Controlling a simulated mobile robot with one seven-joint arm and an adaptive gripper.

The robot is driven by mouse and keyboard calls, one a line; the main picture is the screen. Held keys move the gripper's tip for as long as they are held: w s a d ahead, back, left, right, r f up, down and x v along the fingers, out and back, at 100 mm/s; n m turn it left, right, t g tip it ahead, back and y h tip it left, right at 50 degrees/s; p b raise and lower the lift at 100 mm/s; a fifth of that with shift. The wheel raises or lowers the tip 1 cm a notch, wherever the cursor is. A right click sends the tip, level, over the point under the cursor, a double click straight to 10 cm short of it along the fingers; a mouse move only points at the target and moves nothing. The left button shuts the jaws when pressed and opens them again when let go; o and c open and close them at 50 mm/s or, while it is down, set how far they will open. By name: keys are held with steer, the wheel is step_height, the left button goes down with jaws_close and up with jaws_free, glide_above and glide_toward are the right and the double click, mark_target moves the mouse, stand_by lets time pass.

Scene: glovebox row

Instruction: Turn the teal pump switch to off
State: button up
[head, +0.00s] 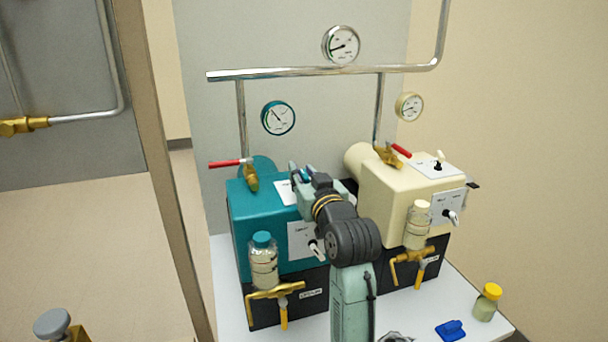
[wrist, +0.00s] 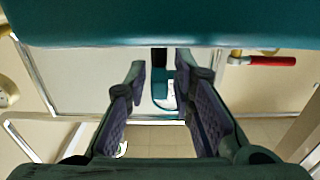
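The teal pump (head: 265,222) stands on the left of the white bench, and its teal body (wrist: 160,25) fills the top of the wrist view, which appears inverted. My gripper (head: 301,177) is over the pump's top, partly covering a white plate (head: 284,193) there. In the wrist view my gripper (wrist: 160,78) is open, one finger on each side of a small black and teal piece (wrist: 160,86) that looks like the switch. The fingers appear apart from it; contact is hard to judge. The switch's exact position is mostly hidden in the head view.
A red-handled valve (head: 230,163) is left of the gripper; it also shows in the wrist view (wrist: 265,61). The cream pump (head: 400,190) stands close on the right. A jar (head: 263,265) and brass valve (head: 275,291) are in front. Pipework (head: 310,73) and gauges are behind.

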steer(key=shift+o, duration=0.5)
steer(key=v, duration=1.2)
